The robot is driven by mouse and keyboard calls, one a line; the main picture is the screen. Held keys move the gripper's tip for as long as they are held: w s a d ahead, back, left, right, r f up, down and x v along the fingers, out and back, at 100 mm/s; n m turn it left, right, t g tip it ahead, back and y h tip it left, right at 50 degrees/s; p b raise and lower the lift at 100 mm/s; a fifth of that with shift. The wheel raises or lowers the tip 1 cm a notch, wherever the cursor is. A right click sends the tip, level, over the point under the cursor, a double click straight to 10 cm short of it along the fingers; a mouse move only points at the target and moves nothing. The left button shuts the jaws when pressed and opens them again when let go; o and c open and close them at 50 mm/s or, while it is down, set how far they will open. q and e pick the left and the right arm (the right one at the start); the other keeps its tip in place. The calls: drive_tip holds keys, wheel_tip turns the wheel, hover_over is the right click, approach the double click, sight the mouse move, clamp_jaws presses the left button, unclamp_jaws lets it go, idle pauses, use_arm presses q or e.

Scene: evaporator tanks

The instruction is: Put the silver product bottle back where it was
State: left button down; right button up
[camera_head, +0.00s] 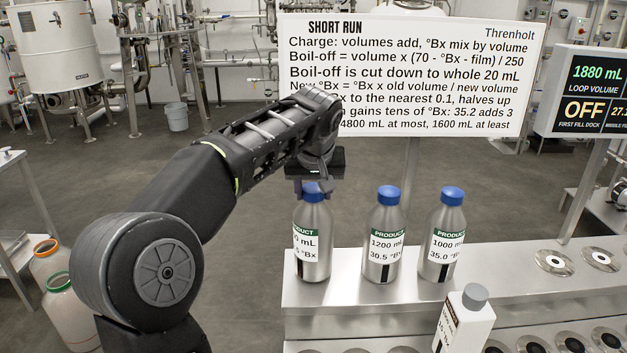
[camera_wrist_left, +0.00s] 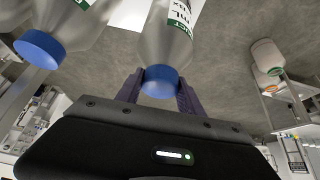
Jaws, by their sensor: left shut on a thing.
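Three silver product bottles with blue caps and green-topped labels are in a row at the metal shelf in the head view. My left gripper (camera_head: 313,186) is shut on the cap of the leftmost silver bottle (camera_head: 314,240). Its label is turned and partly cut off. The bottle is upright, at the left end of the shelf (camera_head: 330,297); I cannot tell whether its base touches. The middle bottle (camera_head: 383,236) reads 1200 mL, 30.5 °Bx. The right one (camera_head: 440,235) reads 1000 mL, 35.0 °Bx. The left wrist view shows the held cap (camera_wrist_left: 161,82) between the fingers. My right gripper is not in view.
A white bottle with a grey cap (camera_head: 466,322) stands in front of the shelf. Round docks (camera_head: 554,262) lie empty at the shelf's right. A sign (camera_head: 420,70) and a display reading 1880 mL and OFF (camera_head: 592,90) stand behind. White jars (camera_head: 66,310) are at lower left.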

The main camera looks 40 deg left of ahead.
use_arm(q)
drive_tip(key=shift+f, duration=0.2)
drive_tip(key=c, duration=1.2)
unclamp_jaws()
drive_tip(key=shift+f, duration=0.25)
drive_tip(key=o, duration=0.5)
drive_tip(key=shift+c, duration=0.2)
drive_tip(key=shift+r, duration=0.1)
